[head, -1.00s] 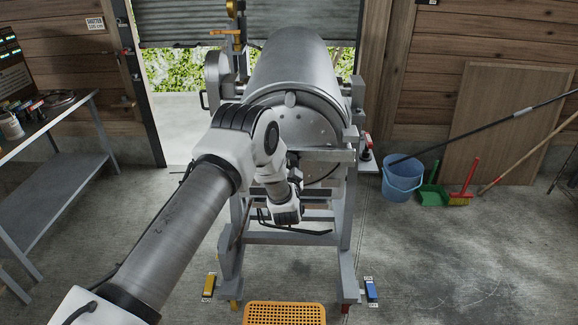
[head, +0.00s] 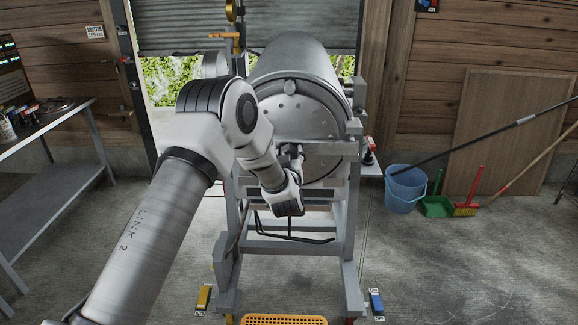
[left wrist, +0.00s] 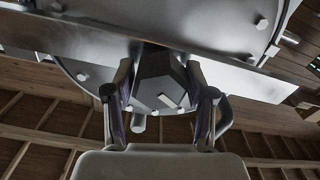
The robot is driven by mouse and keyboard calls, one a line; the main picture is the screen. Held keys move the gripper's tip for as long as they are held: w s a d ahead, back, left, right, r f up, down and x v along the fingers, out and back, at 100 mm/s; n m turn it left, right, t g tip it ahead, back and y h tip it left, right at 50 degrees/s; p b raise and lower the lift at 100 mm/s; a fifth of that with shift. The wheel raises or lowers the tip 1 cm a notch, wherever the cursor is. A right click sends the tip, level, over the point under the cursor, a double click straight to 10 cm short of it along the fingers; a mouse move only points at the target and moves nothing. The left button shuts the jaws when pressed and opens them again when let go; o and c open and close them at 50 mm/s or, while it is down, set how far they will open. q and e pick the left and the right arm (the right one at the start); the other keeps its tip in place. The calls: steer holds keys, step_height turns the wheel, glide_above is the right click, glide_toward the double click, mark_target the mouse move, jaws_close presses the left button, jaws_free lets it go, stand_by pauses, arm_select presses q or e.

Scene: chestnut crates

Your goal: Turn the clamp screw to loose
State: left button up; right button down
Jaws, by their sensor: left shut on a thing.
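The clamp screw shows in the left wrist view as a dark grey faceted head (left wrist: 163,84) below a flat metal bar (left wrist: 225,68) that crosses the drum's end. My left gripper (left wrist: 159,73) has one finger on each side of this head and is shut on it. The wrist hides part of the stand there, and the screw cannot be made out in that view. My right gripper is not in view.
The drum rests on a grey stand (head: 350,235). An orange grated step (head: 285,320) lies in front. A blue bucket (head: 404,190), green dustpan (head: 437,206) and red broom (head: 469,190) stand right. A workbench (head: 55,125) is at left. Floor at right front is clear.

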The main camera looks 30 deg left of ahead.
arm_select(q)
steer(key=n+b, duration=0.9)
steer(key=b, duration=0.2)
steer(key=shift+f, duration=0.1)
steer(key=n+b, duration=0.8)
steer(key=b, duration=0.2)
steer(key=shift+n+b, duration=0.4)
steer(key=shift+r+n+b, duration=0.3)
steer(key=shift+n+b, duration=0.8)
steer(key=o, duration=1.2)
steer(key=shift+f, duration=0.1)
